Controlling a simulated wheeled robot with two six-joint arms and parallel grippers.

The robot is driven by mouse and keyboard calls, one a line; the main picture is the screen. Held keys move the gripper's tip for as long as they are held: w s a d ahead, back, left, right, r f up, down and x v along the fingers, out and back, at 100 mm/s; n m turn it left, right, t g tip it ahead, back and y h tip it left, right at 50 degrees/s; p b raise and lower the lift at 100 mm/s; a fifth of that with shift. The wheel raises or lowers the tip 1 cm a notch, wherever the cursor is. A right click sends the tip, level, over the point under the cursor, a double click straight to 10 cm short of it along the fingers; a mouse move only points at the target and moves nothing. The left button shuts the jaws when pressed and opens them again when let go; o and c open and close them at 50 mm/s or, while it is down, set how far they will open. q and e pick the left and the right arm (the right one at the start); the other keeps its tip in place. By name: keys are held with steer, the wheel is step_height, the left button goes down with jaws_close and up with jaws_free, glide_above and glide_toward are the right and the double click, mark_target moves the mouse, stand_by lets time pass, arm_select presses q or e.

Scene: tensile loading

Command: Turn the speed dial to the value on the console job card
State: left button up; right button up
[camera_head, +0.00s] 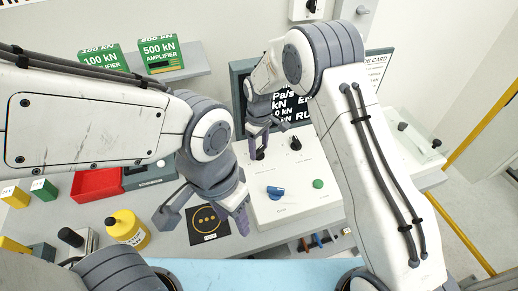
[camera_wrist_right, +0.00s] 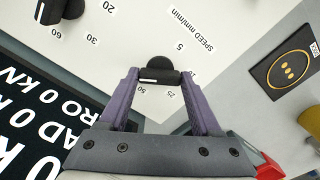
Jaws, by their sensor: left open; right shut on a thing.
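The speed dial (camera_wrist_right: 160,68) is a black knob on the white console (camera_head: 290,180); it also shows in the head view (camera_head: 260,154). Printed near it in the right wrist view are "SPEED mm/min", 5, 25 and 50. My right gripper (camera_wrist_right: 160,82) is shut on the dial, one purple finger on each side. A white mark shows on the dial's near side; which value it indicates I cannot tell. The job card (camera_head: 377,68) is on the back wall, mostly hidden by my right arm. My left gripper (camera_head: 205,218) is open and empty, left of the console.
A dark screen (camera_head: 290,115) stands behind.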

mark_target(259, 149)
steer(key=m+b, duration=0.1)
steer(key=m, duration=1.1)
steer(key=shift+r+m+b, duration=0.1)
steer(key=shift+m+b, duration=0.2)
steer(key=shift+b, duration=0.1)
steer(key=shift+w, duration=0.1)
steer(key=o, duration=1.4)
step_height(259, 149, up, 10)
steer(key=shift+r+b, duration=0.2)
steer(key=shift+b, duration=1.05)
